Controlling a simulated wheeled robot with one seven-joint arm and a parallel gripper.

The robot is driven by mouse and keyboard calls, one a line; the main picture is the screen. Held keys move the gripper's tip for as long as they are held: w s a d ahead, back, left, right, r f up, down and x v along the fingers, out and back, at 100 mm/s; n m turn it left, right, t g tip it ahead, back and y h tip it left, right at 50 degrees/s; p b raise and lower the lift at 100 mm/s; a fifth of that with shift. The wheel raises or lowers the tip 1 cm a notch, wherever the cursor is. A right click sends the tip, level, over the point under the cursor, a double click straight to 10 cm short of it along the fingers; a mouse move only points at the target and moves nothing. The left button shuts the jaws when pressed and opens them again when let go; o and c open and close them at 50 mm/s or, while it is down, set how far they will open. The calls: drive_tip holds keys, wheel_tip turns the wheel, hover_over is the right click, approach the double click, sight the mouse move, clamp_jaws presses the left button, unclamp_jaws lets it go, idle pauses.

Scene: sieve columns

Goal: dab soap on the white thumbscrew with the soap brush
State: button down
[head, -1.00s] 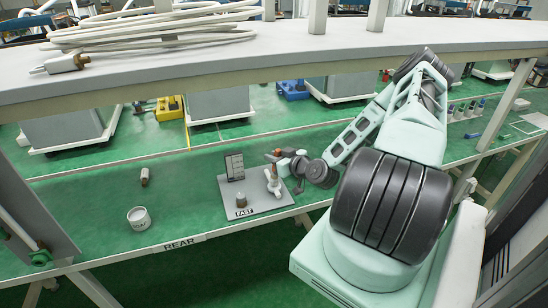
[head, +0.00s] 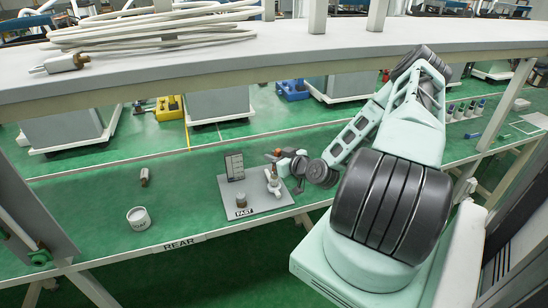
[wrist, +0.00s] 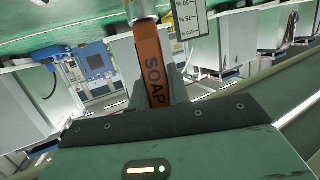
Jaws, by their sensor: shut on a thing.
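My gripper (wrist: 160,90) is shut on the soap brush (wrist: 152,62), an orange-brown handle lettered SOAP with a metal collar at the top edge of the wrist view. The brush tip is out of the wrist view. In the head view my gripper (head: 287,160) is over the right back part of the grey board marked FAST, beside a small white fitting (head: 273,183) standing there. The white thumbscrew appears to be part of this fitting, but it is too small to make out. I cannot tell whether the brush touches it.
The grey board (head: 262,205) also bears a scale card (head: 234,166) and a brown-topped jar (head: 241,200). A white tub (head: 139,218) and a small cylinder (head: 144,176) stand on the green bench to the left. A shelf with coiled cable (head: 150,30) crosses above.

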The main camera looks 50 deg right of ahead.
drive_tip(key=shift+f, duration=0.1)
wheel_tip(320, 180, up, 7)
drive_tip(key=p, duration=0.4)
drive_tip(key=shift+p, duration=0.4)
